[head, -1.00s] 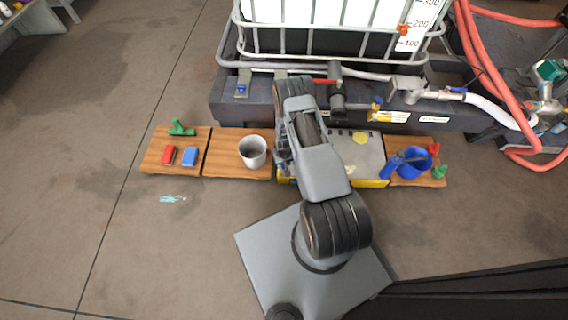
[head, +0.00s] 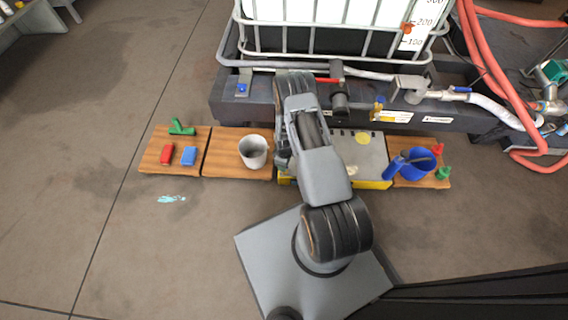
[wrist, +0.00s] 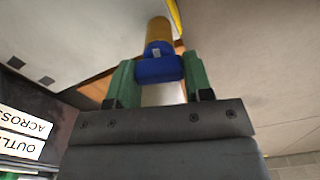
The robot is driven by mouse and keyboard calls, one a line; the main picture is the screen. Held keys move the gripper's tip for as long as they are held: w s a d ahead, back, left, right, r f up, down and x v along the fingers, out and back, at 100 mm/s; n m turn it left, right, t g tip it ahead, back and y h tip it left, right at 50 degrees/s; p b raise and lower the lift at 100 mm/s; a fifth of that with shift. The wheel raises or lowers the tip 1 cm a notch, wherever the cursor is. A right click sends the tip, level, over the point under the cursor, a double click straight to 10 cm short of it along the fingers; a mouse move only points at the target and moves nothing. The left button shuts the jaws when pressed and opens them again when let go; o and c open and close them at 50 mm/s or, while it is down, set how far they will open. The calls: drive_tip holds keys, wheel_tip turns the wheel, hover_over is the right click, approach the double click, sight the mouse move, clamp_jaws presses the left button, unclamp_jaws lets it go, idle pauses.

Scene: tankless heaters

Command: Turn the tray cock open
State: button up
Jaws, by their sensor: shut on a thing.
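My gripper (wrist: 158,82) has green fingers shut on the blue head of a blue-and-brass piece (wrist: 158,38) in the wrist view. The brass-coloured cylinder points away from me. In the head view my arm hides my gripper and this piece. I cannot tell whether my gripper holds a part of a cock or a loose piece.
Below the tray lie wooden boards (head: 222,165) with a grey cup (head: 253,152), red and blue blocks (head: 188,156) and a green piece (head: 181,127). A grey-and-yellow case (head: 368,150) and a blue pot (head: 418,165) lie right. Red hoses (head: 487,80) hang far right.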

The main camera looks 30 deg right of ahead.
drive_tip(key=shift+n, duration=1.5)
drive_tip(key=o, duration=0.9)
drive_tip(key=shift+r, duration=0.15)
wheel_tip(320, 180, up, 14)
drive_tip(key=p, duration=0.5)
drive_tip(key=shift+f, duration=0.2)
drive_tip(key=shift+r, duration=0.1)
